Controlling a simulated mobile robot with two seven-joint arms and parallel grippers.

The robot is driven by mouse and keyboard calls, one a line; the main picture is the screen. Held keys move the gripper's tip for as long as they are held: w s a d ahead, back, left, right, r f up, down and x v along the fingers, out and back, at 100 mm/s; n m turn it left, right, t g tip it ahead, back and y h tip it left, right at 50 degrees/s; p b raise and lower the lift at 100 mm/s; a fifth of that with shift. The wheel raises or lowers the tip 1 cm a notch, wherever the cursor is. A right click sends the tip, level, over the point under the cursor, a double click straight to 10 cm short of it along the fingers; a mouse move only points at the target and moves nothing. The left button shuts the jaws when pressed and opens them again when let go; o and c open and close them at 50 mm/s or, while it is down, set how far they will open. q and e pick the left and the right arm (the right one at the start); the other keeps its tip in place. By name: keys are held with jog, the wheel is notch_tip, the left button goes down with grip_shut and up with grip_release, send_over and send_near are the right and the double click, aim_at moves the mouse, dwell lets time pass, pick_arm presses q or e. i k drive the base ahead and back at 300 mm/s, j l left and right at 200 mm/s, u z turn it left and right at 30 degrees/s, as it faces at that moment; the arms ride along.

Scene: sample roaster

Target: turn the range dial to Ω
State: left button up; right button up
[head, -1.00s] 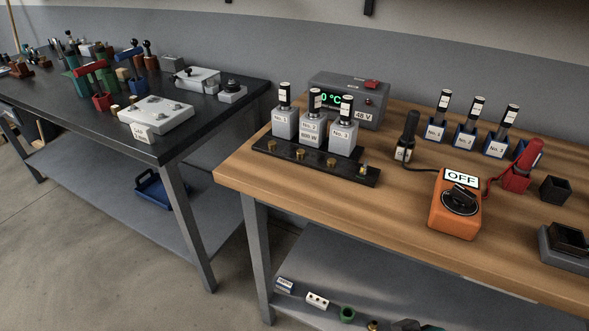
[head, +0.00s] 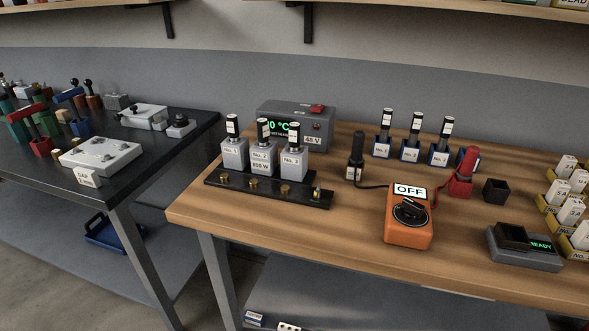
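An orange multimeter (head: 408,230) stands on the wooden bench, and its display (head: 409,191) reads "OFF". Its black round range dial (head: 410,212) is on the top face; the range marks around it are too small to read. A black probe (head: 355,155) stands upright in a holder to the left of the meter. A red probe (head: 467,165) leans in a red holder to the right, with a red lead toward the meter. Neither of my grippers is in view.
Left of the meter are a black rail (head: 268,191) with several labelled grey blocks and a grey heater box (head: 297,122). To the right are a black cup (head: 496,190), a "READY" device (head: 523,247) and yellow bins (head: 548,204). The bench's front edge is clear.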

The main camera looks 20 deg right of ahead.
aim_at(412, 210)
jog(key=z, duration=1.25)
jog(key=k+j+z, duration=0.15)
jog(key=j, duration=0.35)
jog(key=i, duration=0.1)
